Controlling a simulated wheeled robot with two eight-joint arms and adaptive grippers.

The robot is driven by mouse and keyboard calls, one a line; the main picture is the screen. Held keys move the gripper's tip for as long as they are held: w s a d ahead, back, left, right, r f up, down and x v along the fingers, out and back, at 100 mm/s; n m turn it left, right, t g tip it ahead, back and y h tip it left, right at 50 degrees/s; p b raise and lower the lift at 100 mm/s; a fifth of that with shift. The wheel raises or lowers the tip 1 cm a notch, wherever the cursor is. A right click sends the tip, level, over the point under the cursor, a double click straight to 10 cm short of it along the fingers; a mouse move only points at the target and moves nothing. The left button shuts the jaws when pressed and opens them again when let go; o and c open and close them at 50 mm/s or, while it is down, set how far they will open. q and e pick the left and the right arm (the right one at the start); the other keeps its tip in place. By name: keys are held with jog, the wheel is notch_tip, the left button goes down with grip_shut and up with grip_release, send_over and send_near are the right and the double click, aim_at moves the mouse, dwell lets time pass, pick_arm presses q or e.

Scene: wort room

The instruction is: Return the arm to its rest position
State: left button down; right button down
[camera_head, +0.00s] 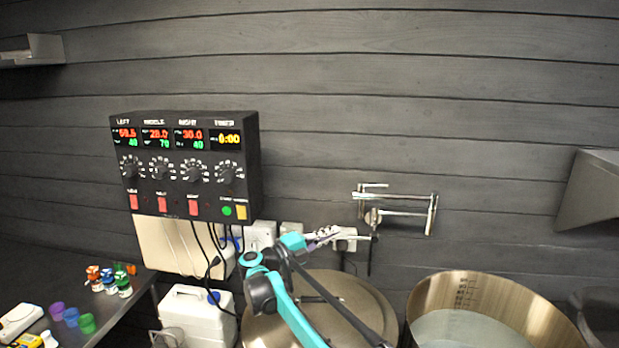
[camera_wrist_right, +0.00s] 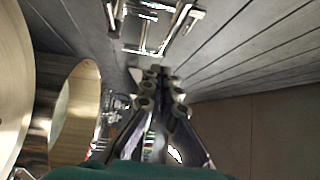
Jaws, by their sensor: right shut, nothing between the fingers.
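My right arm, teal and black, rises from the bottom of the head view, bent at the elbow. Its gripper (camera_head: 332,234) is up near the wall, left of the metal swing-arm tap (camera_head: 405,212) and above the lidded kettle. In the right wrist view the dark fingers (camera_wrist_right: 160,72) are together and empty. The tap's shiny bars (camera_wrist_right: 150,25) show beyond the fingertips there. From these views I cannot tell the exact gap to the tap. My left gripper is not in view.
A black control box (camera_head: 185,165) hangs on the plank wall. Below stand a lidded steel kettle (camera_head: 350,290), an open kettle (camera_head: 425,300) with liquid, and a white canister (camera_head: 198,315). The left bench (camera_head: 45,282) holds small coloured cups and bottles.

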jog(key=s+r+n+t+y+b, duration=0.3)
jog(key=r+n+t+y+b, duration=0.2)
jog(key=r+n+t+y, duration=0.8)
jog(key=s+d+f+n+g+y+b, duration=0.1)
jog(key=s+d+f+n+g, duration=0.3)
jog(key=s+f, duration=1)
jog(key=s+d+f+n+g+y+b, duration=0.1)
jog(key=s+d+f+n+g+b, duration=0.2)
jog(key=s+f, duration=1.1)
jog(key=s+d+f+n+g+b, duration=0.3)
jog(key=s+f+n+g, duration=0.6)
jog(key=s+f, duration=0.5)
jog(key=shift+d+f+y, duration=0.25)
jog(key=shift+d+y, duration=0.15)
jog(key=shift+d, duration=0.5)
jog(key=shift+s+d, duration=0.1)
jog(key=shift+s, duration=0.05)
